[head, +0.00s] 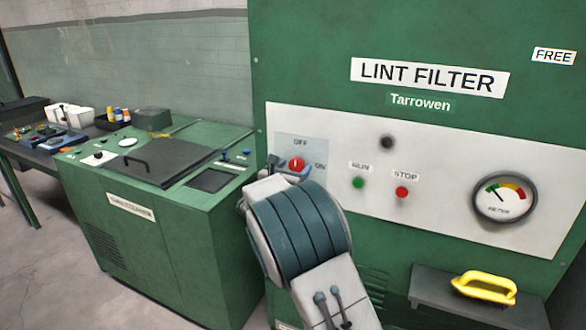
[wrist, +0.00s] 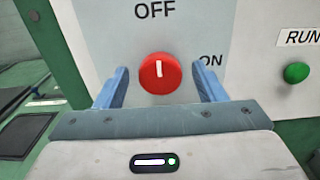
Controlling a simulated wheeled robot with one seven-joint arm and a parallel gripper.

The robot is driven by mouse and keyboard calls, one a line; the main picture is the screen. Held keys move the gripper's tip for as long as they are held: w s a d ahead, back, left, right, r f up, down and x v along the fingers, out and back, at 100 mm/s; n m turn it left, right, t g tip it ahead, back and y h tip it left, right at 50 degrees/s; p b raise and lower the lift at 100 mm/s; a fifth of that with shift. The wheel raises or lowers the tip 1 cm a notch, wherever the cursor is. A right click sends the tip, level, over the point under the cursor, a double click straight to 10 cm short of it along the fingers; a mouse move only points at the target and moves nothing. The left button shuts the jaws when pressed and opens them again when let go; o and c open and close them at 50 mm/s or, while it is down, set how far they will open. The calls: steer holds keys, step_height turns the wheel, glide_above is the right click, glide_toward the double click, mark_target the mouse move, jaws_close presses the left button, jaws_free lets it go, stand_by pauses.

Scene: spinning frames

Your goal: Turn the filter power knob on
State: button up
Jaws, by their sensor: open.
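The filter power knob (head: 297,164) is a round red knob on the pale panel of the green lint filter cabinet (head: 440,30). In the wrist view the knob (wrist: 160,73) has a white mark pointing straight up toward the OFF label (wrist: 155,10); the ON label (wrist: 211,60) is to its right. My gripper (wrist: 160,85) is open, with one blue finger on each side of the knob. There is a visible gap between each finger and the knob. In the head view my wrist partly hides the gripper and the area below the knob.
A green RUN button (head: 358,183), a red STOP button (head: 402,192) and a filter gauge (head: 505,197) are right of the knob. A yellow-handled object (head: 485,287) sits on a dark shelf at lower right. A green machine (head: 160,220) stands at left.

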steer(key=c, duration=1)
steer(key=shift+o, duration=0.2)
steer(key=shift+f+b, duration=0.2)
steer(key=shift+b, duration=0.45)
steer(key=m+b, duration=0.1)
steer(key=b, duration=0.1)
steer(key=m+b, duration=0.2)
steer(key=b, duration=0.1)
steer(key=shift+f, duration=0.3)
steer(key=m+b, duration=0.5)
steer(key=b, duration=0.4)
steer(key=shift+d, duration=0.15)
steer(key=m+b, duration=0.5)
steer(key=b, duration=0.2)
steer(key=shift+s+m+b, duration=0.1)
steer(key=shift+m+b, duration=0.3)
steer(key=m+b, duration=0.4)
steer(key=shift+r, duration=0.2)
